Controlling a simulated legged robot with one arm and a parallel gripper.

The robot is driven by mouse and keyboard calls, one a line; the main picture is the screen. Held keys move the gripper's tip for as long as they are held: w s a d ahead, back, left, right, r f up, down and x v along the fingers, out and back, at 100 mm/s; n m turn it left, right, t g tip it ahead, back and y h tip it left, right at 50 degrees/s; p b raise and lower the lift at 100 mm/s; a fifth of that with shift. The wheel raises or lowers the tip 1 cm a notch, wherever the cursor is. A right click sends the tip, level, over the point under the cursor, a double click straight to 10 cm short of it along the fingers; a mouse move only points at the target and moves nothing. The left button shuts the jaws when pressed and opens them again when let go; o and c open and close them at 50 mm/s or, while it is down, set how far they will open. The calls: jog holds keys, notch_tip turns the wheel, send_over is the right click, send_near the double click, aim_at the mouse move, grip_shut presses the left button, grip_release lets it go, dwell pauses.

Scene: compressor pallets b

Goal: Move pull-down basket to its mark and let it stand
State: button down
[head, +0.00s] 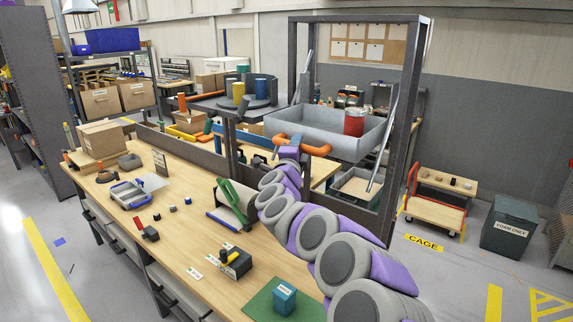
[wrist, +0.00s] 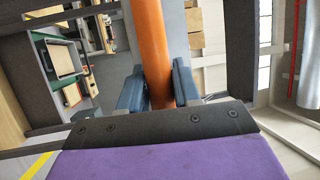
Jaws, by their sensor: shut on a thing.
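The pull-down basket (head: 345,148) is a grey open tray hung inside a tall dark frame (head: 413,100), on the right of the head view. It looks roughly level, above the bench top, and holds a red can (head: 354,122). An orange bar handle (head: 316,149) runs along its front edge; the handle also crosses the wrist view (wrist: 149,40). My gripper (head: 288,148) is at the handle, and in the wrist view its two fingers (wrist: 158,88) are shut around the bar. I cannot make out the basket's mark.
A shallow tray (head: 351,190) sits lower in the frame, under the basket. A round rack (head: 250,104) with coloured cylinders stands to the left. The wooden bench (head: 185,235) holds a green-handled tool (head: 232,205), small parts and boxes (head: 98,139). A cart (head: 440,200) stands right.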

jog(key=w+d+r+p, duration=0.3)
jog(key=w+r+p, duration=0.1)
jog(key=r, duration=0.5)
jog(key=shift+w+d+p, duration=0.2)
jog(key=shift+d+p, duration=0.15)
jog(key=shift+p, duration=0.2)
jog(key=shift+r, duration=0.15)
jog(key=c, duration=0.9)
grip_release()
jog(key=shift+w+d, duration=0.1)
jog(key=shift+w, duration=0.05)
jog(key=shift+f, duration=0.25)
jog(key=b+v, duration=0.1)
jog(key=v, duration=1.6)
jog(key=shift+b, duration=0.4)
